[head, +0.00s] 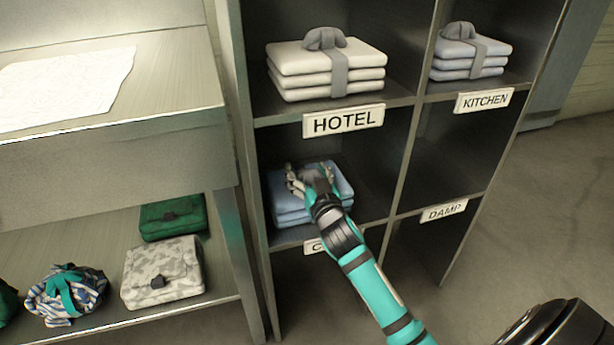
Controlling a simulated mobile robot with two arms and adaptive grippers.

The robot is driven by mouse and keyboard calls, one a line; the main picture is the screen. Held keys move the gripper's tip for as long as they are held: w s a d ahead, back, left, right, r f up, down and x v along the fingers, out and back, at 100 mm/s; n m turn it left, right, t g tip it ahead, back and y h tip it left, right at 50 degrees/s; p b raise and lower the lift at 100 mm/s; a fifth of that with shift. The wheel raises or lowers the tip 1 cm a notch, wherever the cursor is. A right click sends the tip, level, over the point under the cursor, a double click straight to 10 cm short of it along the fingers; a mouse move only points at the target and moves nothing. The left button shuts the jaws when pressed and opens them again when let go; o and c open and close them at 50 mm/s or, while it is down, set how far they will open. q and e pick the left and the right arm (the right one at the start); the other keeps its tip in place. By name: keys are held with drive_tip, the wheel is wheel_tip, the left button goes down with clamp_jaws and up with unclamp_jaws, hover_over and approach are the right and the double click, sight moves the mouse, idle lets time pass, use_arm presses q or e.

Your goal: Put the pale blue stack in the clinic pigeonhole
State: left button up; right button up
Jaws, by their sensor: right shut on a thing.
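The pale blue stack (291,210) lies in the pigeonhole below the HOTEL label, resting on that compartment's floor at its left side. My right gripper (305,180) is over the top of the stack, shut on its grey strap knot, which my fingers largely hide. The label under this pigeonhole (315,246) is mostly covered by my right arm; only a first letter like C shows. My left gripper is not in view.
White stack (322,62) sits in the HOTEL pigeonhole, lilac stack (463,58) in KITCHEN. The DAMP pigeonhole (450,165) is empty. A table (110,155) at left carries a white sheet; its lower shelf holds green, patterned and striped bundles. Dividers stand close around my right arm.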

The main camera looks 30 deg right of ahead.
drive_tip(key=shift+r, duration=0.2)
drive_tip(key=shift+f, duration=0.1)
drive_tip(key=o, duration=1.8)
drive_tip(key=shift+f, duration=0.1)
drive_tip(key=shift+c, duration=0.2)
